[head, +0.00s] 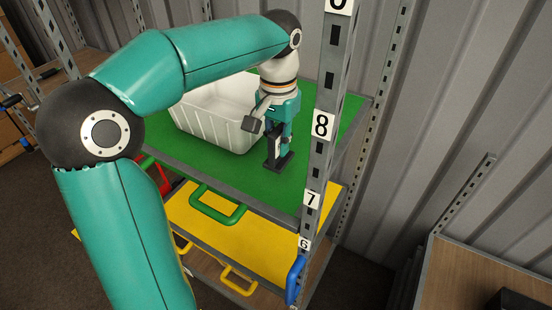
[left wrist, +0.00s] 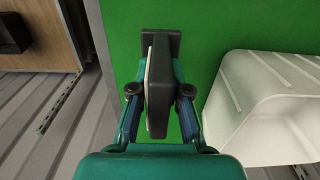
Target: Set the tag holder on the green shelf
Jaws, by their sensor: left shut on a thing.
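The tag holder (head: 273,152) is a dark upright plate with a pale face and a flat dark foot. My left gripper (head: 281,140) is shut on it, and its fingers sit on either side of the plate in the left wrist view (left wrist: 160,90). The tag holder (left wrist: 158,75) is upright over the green shelf (head: 215,172), near the shelf's right front corner post. Its foot looks at or very close to the green surface; I cannot tell for sure whether it touches. My right gripper is in neither view.
A white ribbed bin (head: 215,118) stands on the green shelf to the left of the tag holder. A numbered metal post (head: 322,125) rises close on the right. A yellow shelf (head: 240,232) lies below. Bare green surface shows in front of the bin.

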